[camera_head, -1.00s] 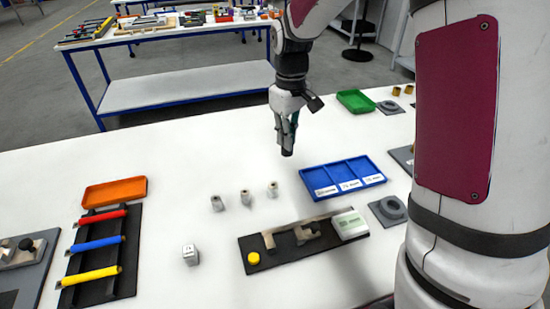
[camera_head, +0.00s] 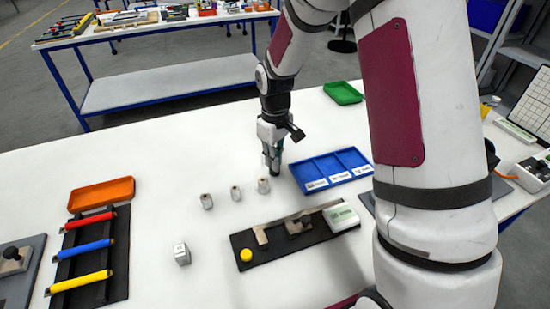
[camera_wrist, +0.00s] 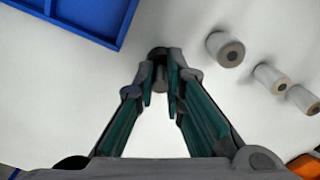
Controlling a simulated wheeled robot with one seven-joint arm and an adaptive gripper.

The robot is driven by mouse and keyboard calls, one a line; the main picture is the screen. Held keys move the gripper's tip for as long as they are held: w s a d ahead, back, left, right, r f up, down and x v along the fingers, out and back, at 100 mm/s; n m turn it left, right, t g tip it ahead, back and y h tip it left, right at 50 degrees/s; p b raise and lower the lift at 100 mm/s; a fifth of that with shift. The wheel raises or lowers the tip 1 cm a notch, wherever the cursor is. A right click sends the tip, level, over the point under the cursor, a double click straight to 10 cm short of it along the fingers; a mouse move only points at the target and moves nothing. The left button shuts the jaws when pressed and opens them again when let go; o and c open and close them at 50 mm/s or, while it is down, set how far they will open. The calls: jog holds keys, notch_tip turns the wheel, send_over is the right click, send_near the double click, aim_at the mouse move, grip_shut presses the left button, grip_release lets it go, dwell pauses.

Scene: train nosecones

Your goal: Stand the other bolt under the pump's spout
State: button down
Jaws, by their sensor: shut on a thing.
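My gripper (camera_head: 272,158) points down over the white table, just left of the blue tray. It is shut on a dark, short cylindrical piece (camera_head: 275,170), which looks like the bolt. The wrist view shows this piece (camera_wrist: 159,66) between the fingertips (camera_wrist: 161,88); its lower end is hard to make out. Three light grey cylinders with a hole in the top stand in a row left of my gripper: the nearest (camera_head: 263,185), the middle (camera_head: 236,193) and the farthest (camera_head: 206,201). I cannot clearly pick out a pump or its spout.
The three-compartment blue tray (camera_head: 307,187) is close on the right. A black board (camera_head: 275,258) in front carries a yellow button, grey brackets and a white display box. A small grey block (camera_head: 181,254), an orange tray (camera_head: 75,207) and colored-handled tools are left. My arm hides the right side.

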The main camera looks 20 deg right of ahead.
jog(key=c, duration=2)
grip_release()
jog(key=shift+f, duration=0.1)
jog(key=o, duration=0.3)
